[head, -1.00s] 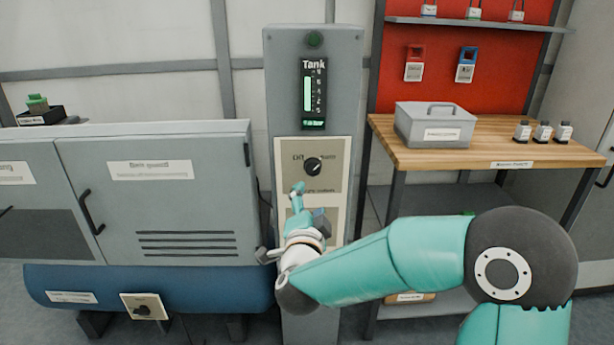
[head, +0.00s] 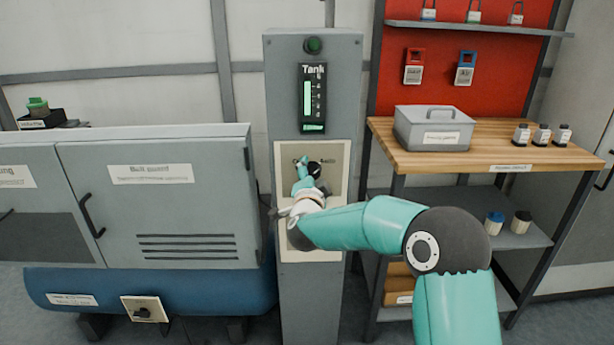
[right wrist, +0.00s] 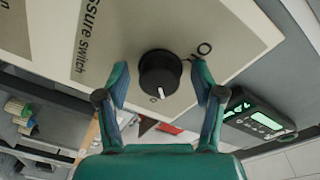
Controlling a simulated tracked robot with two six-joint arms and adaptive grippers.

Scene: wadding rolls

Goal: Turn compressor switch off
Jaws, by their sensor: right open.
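The compressor switch is a round black knob with a white pointer mark (right wrist: 160,73) on a cream plate (right wrist: 205,25) lettered "...ssure switch". In the right wrist view the mark points down the picture, toward my palm. A label beside my right-hand finger starts with "O" and is partly hidden. My right gripper (right wrist: 161,72) is open, with one finger on each side of the knob and visible gaps between. In the head view my right gripper (head: 309,172) is at the plate on the grey column and partly covers the knob (head: 314,169). My left gripper is not in view.
The grey column (head: 315,310) carries a green-lit tank gauge (head: 313,98) and a green button (head: 313,45). A grey cabinet (head: 195,210) over a blue tank (head: 220,288) stands at the left. A wooden bench (head: 480,145) with a grey box (head: 433,127) stands at the right.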

